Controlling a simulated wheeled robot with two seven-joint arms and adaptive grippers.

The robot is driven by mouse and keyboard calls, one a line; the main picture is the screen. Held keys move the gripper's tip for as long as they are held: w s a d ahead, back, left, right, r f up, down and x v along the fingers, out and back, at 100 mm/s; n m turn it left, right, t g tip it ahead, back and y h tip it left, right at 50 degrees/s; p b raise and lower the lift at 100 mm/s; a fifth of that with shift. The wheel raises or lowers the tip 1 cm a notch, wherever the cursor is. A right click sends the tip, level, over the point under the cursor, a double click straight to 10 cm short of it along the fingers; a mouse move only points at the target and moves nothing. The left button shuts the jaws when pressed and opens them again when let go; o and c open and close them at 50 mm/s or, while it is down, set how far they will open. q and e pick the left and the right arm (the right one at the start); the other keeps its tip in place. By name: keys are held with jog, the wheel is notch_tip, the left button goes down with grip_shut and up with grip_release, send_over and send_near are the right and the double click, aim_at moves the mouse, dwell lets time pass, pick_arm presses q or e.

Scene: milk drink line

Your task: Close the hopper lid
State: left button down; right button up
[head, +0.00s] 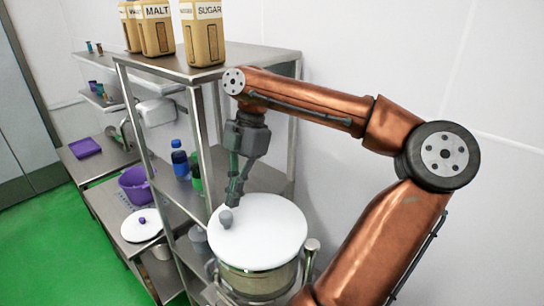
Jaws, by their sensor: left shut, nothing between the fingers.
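The hopper (262,283) is a round metal vessel low in the middle of the head view. Its round white lid (265,232) lies across the top and looks flat; I cannot tell whether a small gap is left under it. A grey ball-shaped knob (225,217) shows at the lid's left part. My left gripper (233,201) points down just above the knob, its fingers shut and empty. I cannot tell whether the fingertips touch the knob. My right gripper is out of view.
A metal shelf rack (205,69) stands behind and left, with sugar (206,37) and malt (157,32) packages on top. Blue (180,160) and green bottles stand lower down. A bench at left holds a purple bowl (134,191) and another white lid (141,232) with a purple knob.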

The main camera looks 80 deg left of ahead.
pick_arm(q)
jog(key=w+a+r, duration=0.1)
jog(key=a, duration=0.1)
jog(key=w+a+r, duration=0.2)
jog(key=shift+w, duration=0.1)
notch_tip(320, 180, up, 6)
jog(key=a, duration=0.1)
jog(key=shift+w+a+r, duration=0.2)
jog(key=shift+w+a, duration=0.05)
jog(key=shift+w, duration=0.05)
jog(key=shift+s, duration=0.1)
jog(key=shift+f, duration=0.1)
